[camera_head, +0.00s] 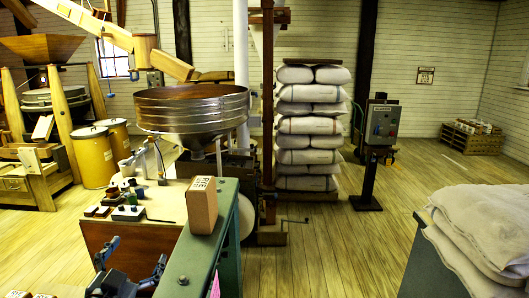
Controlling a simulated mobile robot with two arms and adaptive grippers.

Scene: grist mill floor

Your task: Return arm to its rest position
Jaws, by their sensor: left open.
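My left gripper (134,256) is at the bottom left of the head view, dark and open, with its two fingers spread apart. I see nothing between the fingers. It is in front of the wooden bench (165,205) and left of the green machine frame (195,262). A brown paper bag (202,206) with dark lettering, which looks like RYE, stands upright on the green frame, apart from the gripper. My right gripper does not show.
Small blocks and a stamp-like tool (129,212) sit on the bench. A round metal sifter (192,110) is behind it. Stacked flour sacks (309,125) and a control box post (380,125) stand farther back. Folded sacks (485,225) lie at the right. The middle floor is clear.

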